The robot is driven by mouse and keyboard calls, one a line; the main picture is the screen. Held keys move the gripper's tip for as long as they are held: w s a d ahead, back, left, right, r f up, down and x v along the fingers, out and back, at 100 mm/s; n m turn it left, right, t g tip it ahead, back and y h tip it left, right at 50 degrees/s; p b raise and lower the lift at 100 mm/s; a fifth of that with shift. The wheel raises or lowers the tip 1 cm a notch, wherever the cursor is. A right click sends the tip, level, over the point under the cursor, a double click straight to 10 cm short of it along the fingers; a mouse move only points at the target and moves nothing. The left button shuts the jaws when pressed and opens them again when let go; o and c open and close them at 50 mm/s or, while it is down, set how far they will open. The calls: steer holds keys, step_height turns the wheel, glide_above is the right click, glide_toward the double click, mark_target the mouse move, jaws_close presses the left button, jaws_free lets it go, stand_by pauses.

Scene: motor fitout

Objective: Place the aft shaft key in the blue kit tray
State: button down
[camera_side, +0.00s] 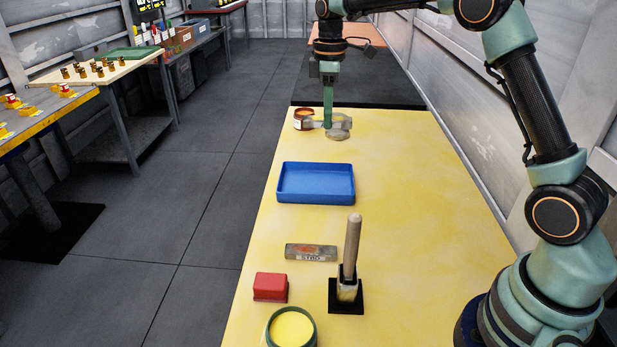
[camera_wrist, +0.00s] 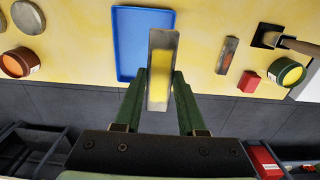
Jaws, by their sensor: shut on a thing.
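A grey metal key (camera_wrist: 160,94) is between the fingers of my gripper (camera_wrist: 159,88) in the wrist view. My gripper is shut on it; I cannot read any marking that says aft. In the side view my gripper (camera_side: 327,122) holds it up, and it looks like a pale bar. The blue kit tray (camera_side: 316,198) lies empty on the yellow bench in the side view. In the wrist view the tray (camera_wrist: 122,42) is behind and left of the key, which covers part of its right edge.
A second grey bar with lettering (camera_side: 311,252) lies nearer, beside a red block (camera_side: 270,287). A wooden-handled tool in a black stand (camera_side: 347,295) and a green-rimmed yellow tin (camera_side: 291,328) stand close by. A brown tin (camera_side: 301,119) and grey disc (camera_side: 338,134) are far back.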

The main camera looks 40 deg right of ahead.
steer(key=shift+w+d, duration=0.2)
steer(key=shift+d, duration=0.35)
steer(key=shift+d+f, duration=0.15)
steer(key=shift+f, duration=0.2)
step_height(320, 180, down, 19)
steer(key=shift+w+f, duration=0.1)
steer(key=shift+f, duration=0.15)
steer(key=shift+c, duration=2.4)
jaws_free()
